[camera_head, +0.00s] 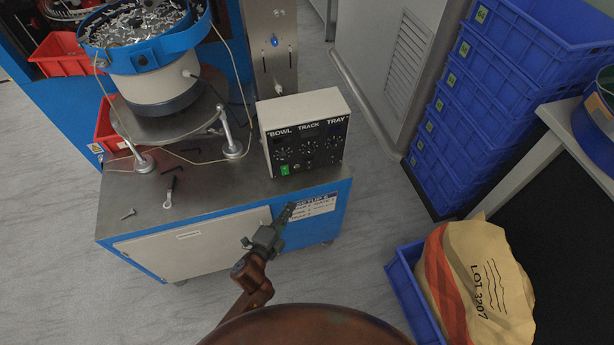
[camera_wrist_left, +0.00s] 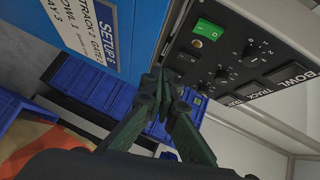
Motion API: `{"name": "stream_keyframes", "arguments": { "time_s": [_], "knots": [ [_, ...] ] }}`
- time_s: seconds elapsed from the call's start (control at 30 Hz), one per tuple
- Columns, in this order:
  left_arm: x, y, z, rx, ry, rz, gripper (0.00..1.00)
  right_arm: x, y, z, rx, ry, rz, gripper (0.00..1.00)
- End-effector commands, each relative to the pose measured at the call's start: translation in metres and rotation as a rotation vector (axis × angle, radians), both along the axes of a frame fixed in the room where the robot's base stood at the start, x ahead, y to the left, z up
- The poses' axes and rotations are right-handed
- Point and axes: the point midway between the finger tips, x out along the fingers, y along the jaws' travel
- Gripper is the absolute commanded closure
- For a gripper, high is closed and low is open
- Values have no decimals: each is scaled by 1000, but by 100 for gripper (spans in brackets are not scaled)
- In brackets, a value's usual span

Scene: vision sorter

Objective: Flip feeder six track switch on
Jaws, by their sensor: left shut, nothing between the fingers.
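The feeder control box (camera_head: 305,130) is pale with a black front panel, standing on the right of the cabinet top. Its displays are labelled BOWL, TRACK and TRAY. In the left wrist view the panel has dark dials (camera_wrist_left: 250,52), small dark controls and a green rocker switch (camera_wrist_left: 208,30); the rocker also shows in the head view (camera_head: 284,170). The track switch's position is too small to read. My left gripper (camera_head: 288,212) is shut and empty, in front of the cabinet and below the box. In its wrist view the fingertips (camera_wrist_left: 163,78) overlap the panel's edge; contact cannot be told. My right gripper is not in view.
A setup label (camera_head: 312,205) is on the blue cabinet front. A bowl feeder (camera_head: 150,75) stands behind left, with loose tools (camera_head: 170,192) on the cabinet top. Blue crates (camera_head: 455,130) are stacked at right; a lot sack (camera_head: 480,285) sits in a blue bin at lower right.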

Motion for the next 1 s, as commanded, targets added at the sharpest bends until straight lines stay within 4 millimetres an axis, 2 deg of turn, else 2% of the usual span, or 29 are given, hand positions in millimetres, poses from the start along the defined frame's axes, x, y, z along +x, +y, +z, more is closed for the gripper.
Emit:
{"name": "stream_keyframes", "arguments": {
  "time_s": [0.1, 0.2, 0.57, 0.77, 1.0],
  "knots": [
    [-1, -19, 27, 35, -86, -51, 100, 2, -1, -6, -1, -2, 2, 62],
    [-2, -24, 35, 46, -108, -63, 100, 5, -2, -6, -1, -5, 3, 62],
    [2, -25, 35, 44, -107, -63, 100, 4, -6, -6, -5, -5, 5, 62],
    [26, -38, 31, 43, -108, -62, 100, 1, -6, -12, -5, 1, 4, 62],
    [70, -61, 25, 43, -106, -63, 100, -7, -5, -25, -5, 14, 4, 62]
  ]
}}
